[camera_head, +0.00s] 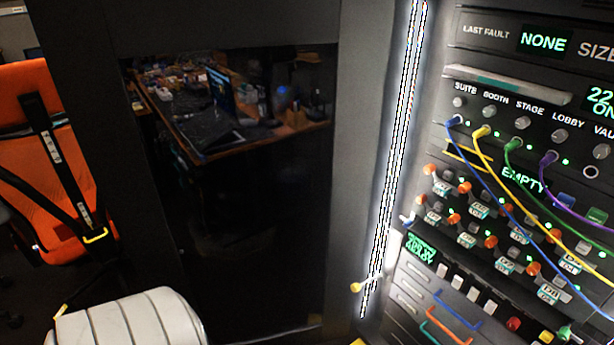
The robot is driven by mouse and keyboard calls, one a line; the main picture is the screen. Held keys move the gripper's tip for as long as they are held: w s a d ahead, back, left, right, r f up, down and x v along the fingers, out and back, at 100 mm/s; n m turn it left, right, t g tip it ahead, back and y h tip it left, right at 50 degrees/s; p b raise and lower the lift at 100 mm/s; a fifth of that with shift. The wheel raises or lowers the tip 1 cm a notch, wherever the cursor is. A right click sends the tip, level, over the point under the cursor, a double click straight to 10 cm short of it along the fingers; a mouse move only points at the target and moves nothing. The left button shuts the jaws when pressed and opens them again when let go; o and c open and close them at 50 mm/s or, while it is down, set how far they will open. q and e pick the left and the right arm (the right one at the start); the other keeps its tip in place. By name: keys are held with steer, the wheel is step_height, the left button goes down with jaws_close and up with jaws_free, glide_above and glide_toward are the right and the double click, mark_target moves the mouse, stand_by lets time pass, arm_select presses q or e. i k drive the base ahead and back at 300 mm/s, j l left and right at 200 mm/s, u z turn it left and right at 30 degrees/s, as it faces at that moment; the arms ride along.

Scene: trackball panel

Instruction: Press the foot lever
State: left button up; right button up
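No part I can surely name as the foot lever shows. A short rod with a yellow knob (356,287) sticks out to the left from the lower left side of the panel (400,262). A small yellow piece (357,342) is cut off by the bottom edge below it; I cannot tell what it is. Neither of my grippers is in view.
The panel at the right carries blue, yellow, green and purple cables (548,172), orange knobs (430,170) and small displays. A bright strip (392,150) runs down its left side. A dark glossy surface (250,230), an orange chair (45,150) and a white ribbed object (130,320) are left.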

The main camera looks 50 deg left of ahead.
mark_target(356, 287)
steer(key=u, duration=1.15)
